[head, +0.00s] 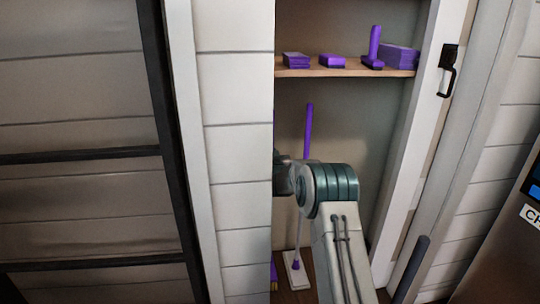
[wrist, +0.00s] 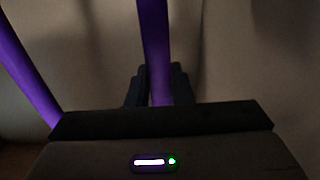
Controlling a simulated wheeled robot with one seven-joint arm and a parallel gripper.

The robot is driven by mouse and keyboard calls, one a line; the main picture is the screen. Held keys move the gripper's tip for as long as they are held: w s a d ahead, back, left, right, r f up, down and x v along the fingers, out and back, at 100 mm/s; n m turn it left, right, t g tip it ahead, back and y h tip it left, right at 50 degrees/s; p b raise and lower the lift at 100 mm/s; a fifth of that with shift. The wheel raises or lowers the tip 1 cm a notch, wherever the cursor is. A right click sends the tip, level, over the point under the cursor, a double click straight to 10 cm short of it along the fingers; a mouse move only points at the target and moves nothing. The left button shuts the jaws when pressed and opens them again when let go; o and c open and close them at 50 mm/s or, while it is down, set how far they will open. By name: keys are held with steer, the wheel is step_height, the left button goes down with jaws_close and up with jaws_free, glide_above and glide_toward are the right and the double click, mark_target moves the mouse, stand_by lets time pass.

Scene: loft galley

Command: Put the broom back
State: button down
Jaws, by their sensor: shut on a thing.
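My gripper (wrist: 155,84) is shut on an upright purple pole, which I take to be the broom (wrist: 154,40); the pole runs between the two dark fingers in the wrist view. In the head view my gripper (head: 282,180) is inside the open closet, its fingers hidden behind the white wall edge. A purple and yellow end (head: 273,276) shows low at that edge, perhaps the broom's bottom; the rest of it is hidden.
A mop-like tool with a purple handle (head: 308,130) and a flat white head (head: 297,270) stands in the closet. Another purple pole (wrist: 28,75) leans at left in the wrist view. A shelf (head: 345,72) above holds purple items. The closet's right frame (head: 408,130) stands close beside my arm.

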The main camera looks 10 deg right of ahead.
steer(key=shift+f, duration=0.1)
steer(key=c, duration=1.3)
jaws_free()
steer(key=shift+s+p, duration=0.75)
steer(key=shift+s, duration=3.05)
steer(key=shift+d, duration=0.1)
